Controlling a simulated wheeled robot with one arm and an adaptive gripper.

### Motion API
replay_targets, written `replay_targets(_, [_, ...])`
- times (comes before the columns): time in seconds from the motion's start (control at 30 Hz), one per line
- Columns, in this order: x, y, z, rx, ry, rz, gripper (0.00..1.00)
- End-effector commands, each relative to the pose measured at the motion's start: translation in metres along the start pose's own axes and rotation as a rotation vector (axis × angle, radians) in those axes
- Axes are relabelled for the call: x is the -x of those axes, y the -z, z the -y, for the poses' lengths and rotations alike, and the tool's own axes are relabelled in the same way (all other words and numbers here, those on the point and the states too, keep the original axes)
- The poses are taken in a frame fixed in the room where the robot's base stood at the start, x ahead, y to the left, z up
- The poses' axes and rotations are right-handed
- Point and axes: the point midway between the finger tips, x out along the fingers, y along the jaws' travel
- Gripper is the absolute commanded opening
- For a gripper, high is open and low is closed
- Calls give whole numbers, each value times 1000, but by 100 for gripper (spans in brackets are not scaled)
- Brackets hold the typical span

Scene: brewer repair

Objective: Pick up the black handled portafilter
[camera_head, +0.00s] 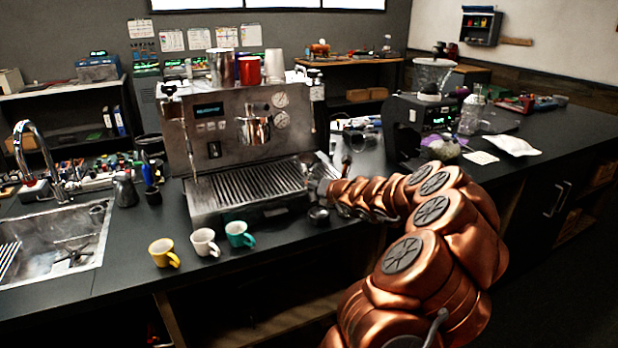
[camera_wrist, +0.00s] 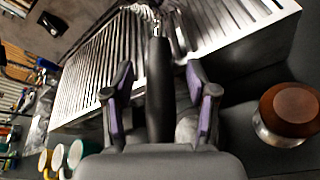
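The black handle (camera_wrist: 160,92) of the portafilter runs upright through the middle of the wrist view, with a bit of metal at its far end by the drip grate. My gripper (camera_wrist: 158,88) is open, with one purple-padded finger on each side of the handle. A gap shows between the handle and each finger. In the head view my gripper (camera_head: 318,182) is at the right front corner of the espresso machine (camera_head: 240,130). The portafilter cannot be made out there, as my gripper and arm cover that spot.
A tamper with a brown wooden top (camera_wrist: 290,108) stands close to the right of my gripper. The drip tray (camera_head: 250,186) is just left. A yellow cup (camera_head: 162,253), a white cup (camera_head: 204,242) and a teal cup (camera_head: 239,234) stand in front. A grinder (camera_head: 420,122) stands behind my arm.

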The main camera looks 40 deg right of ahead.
Motion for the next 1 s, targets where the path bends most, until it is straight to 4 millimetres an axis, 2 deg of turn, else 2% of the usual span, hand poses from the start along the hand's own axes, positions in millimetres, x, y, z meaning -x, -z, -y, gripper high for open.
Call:
replay_targets(0.07, [0, 0, 0, 0, 0, 0, 46])
replay_targets(0.5, [0, 0, 0, 0, 0, 0, 0])
replay_targets(1.0, [0, 0, 0, 0, 0, 0, 0])
